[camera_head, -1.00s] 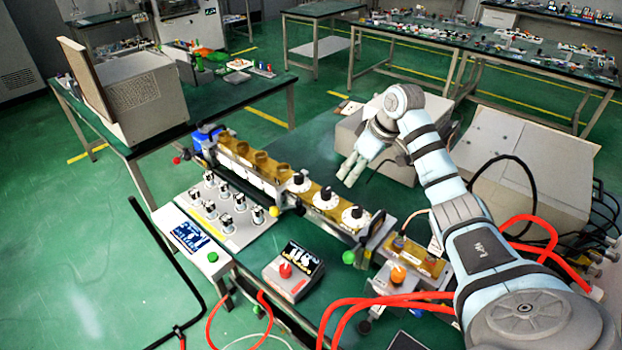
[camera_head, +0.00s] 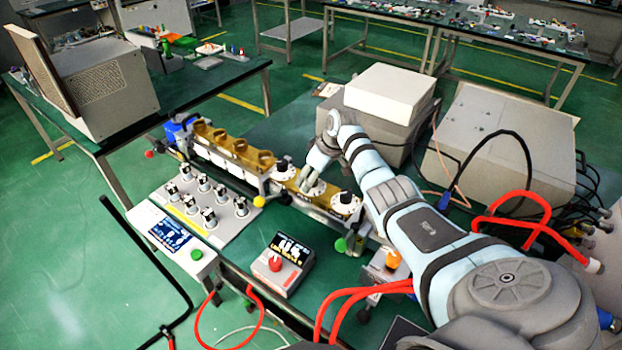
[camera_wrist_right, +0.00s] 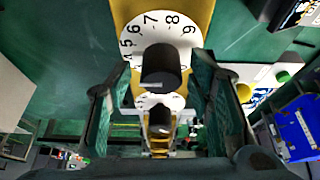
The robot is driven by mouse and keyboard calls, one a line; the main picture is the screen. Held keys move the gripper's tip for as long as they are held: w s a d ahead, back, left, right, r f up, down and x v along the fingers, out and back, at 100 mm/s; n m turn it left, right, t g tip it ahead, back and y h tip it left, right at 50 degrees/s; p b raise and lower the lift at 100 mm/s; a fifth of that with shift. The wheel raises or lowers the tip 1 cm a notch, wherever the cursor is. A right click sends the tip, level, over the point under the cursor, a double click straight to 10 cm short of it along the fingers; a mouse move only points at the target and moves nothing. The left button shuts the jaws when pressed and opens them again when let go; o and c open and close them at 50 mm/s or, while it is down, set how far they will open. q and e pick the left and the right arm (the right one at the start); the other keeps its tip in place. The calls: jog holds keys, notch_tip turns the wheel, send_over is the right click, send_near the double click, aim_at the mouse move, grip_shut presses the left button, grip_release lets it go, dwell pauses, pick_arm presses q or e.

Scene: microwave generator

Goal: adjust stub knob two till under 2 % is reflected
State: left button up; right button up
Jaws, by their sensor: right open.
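Three black stub knobs on white dials stand in a row on the brass waveguide (camera_head: 240,152): a far one (camera_head: 283,164), a middle one mostly hidden by my right gripper, and a near one (camera_head: 345,199). My right gripper (camera_head: 308,184) is open over the middle knob. In the right wrist view a black knob (camera_wrist_right: 160,68) with a numbered dial (camera_wrist_right: 128,38) lies between the open fingers (camera_wrist_right: 161,72), with gaps on both sides. Another knob (camera_wrist_right: 160,117) shows below it. A blue readout screen (camera_head: 170,235) is too small to read. My left gripper is out of view.
A box with a red knob (camera_head: 275,264) and dark display stands in front of the waveguide. A panel of several small knobs (camera_head: 205,210) lies to the left. Red hoses (camera_head: 350,300) run near the front.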

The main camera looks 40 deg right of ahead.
jog(key=shift+s+r, duration=0.15)
jog(key=shift+s, duration=0.2)
jog(key=shift+c, duration=0.7)
grip_shut()
jog(key=shift+r+m+p, duration=0.15)
jog(key=shift+m+p, duration=0.25)
jog(key=shift+p, duration=0.45)
jog(key=m+h+p, duration=0.1)
jog(key=m+p, duration=0.2)
jog(key=p, duration=0.2)
jog(key=shift+r+m+h, duration=0.1)
jog(key=shift+m+h, duration=0.2)
jog(key=shift+m+h+p, duration=0.4)
jog(key=shift+m+p, duration=0.5)
jog(key=shift+m, duration=0.3)
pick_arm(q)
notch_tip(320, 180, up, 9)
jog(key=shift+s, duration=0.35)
pick_arm(e)
jog(key=shift+f+m+h, duration=0.25)
jog(key=shift+m+h, duration=0.35)
jog(key=shift+m, duration=0.9)
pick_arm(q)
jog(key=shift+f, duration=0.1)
